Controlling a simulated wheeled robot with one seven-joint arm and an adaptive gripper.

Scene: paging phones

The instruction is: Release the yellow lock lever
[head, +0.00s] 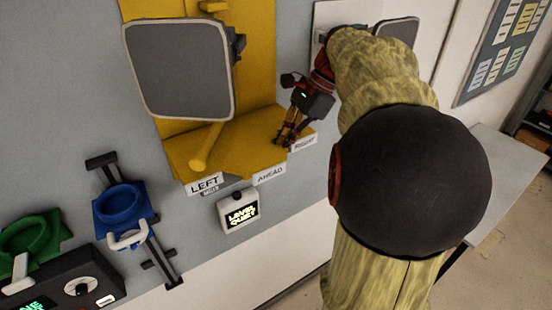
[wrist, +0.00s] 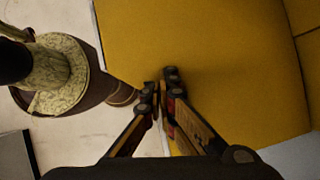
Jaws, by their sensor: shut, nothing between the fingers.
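A yellow lever (head: 206,147) with a round end sticks out over the yellow ledge (head: 248,140) of a wall unit in the head view. Its end points down-left, near the LEFT label (head: 204,185). My gripper (head: 284,143) is at the ledge's right end, near the RIGHT label (head: 304,143) and well right of the lever. In the wrist view my gripper (wrist: 160,92) has its fingertips together and empty, in front of a plain yellow surface (wrist: 215,65). I cannot tell whether they touch it. The lever cannot be made out in the wrist view.
A grey padded panel (head: 180,70) hangs above the lever. An AHEAD label (head: 270,174) and a white box reading LEVEL QUIET (head: 238,210) are below. A blue cradle (head: 124,208) and a green one (head: 32,236) are at left. A pale table (head: 500,180) stands at right.

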